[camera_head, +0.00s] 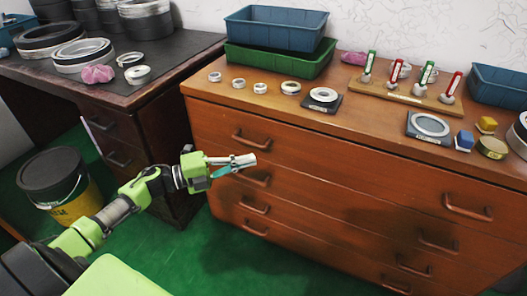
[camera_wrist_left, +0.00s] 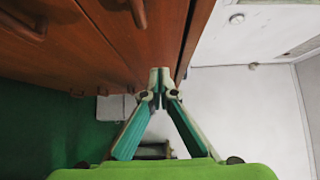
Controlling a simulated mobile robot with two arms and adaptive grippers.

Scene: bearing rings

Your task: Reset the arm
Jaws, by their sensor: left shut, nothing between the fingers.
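My left arm reaches in from the left in the head view, green and black. Its gripper (camera_head: 244,161) is in front of the wooden drawer cabinet (camera_head: 330,150), below the level of its top. In the left wrist view the two teal-padded fingers meet at their tips (camera_wrist_left: 159,76), shut with nothing between them. The cabinet front also shows behind them in the left wrist view (camera_wrist_left: 110,40). I cannot tell whether the fingertips touch the cabinet. My right gripper is not in view.
Bearing rings (camera_head: 290,87), a blue bin (camera_head: 275,27) on a green bin (camera_head: 280,60), and a wooden stand (camera_head: 405,92) with red and green pieces stand on the cabinet. A dark desk (camera_head: 150,75) holds larger rings. A black-and-yellow bucket (camera_head: 62,185) stands on the green floor (camera_head: 240,255).

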